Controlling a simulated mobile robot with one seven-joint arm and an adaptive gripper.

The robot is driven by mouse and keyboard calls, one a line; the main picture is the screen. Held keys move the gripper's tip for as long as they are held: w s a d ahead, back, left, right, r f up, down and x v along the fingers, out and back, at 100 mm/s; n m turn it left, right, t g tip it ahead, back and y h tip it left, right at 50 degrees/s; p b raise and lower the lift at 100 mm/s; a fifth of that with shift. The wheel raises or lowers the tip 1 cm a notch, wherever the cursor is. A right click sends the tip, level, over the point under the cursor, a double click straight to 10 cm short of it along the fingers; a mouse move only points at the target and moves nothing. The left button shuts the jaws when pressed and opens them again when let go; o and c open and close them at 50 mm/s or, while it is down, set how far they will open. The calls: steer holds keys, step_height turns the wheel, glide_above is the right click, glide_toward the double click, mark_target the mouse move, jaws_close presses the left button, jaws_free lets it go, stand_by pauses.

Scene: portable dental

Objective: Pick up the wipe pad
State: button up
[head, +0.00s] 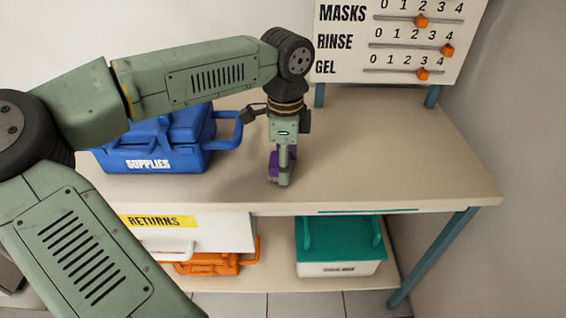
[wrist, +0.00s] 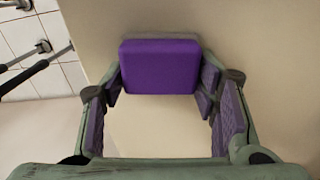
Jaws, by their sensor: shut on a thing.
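The wipe pad (wrist: 160,66) is a purple rounded block. In the wrist view it sits between the two fingertips of my gripper (wrist: 160,85), with a finger on each side of it. In the head view my gripper (head: 280,178) points down at the table top (head: 400,160), and a bit of the purple pad (head: 272,165) shows beside the fingers. My gripper is shut on the pad. The pad is at or just above the table; I cannot tell if it touches.
A blue supplies case (head: 160,150) stands on the table to the left. A board with sliders (head: 400,40) rises at the back right. Below are a returns bin (head: 200,235), an orange case (head: 210,265) and a green-lidded box (head: 340,245). The table's right side is clear.

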step_height(320, 180, up, 28)
steer(key=p, duration=0.3)
steer(key=o, duration=0.5)
steer(key=shift+f, duration=0.15)
steer(key=c, duration=0.5)
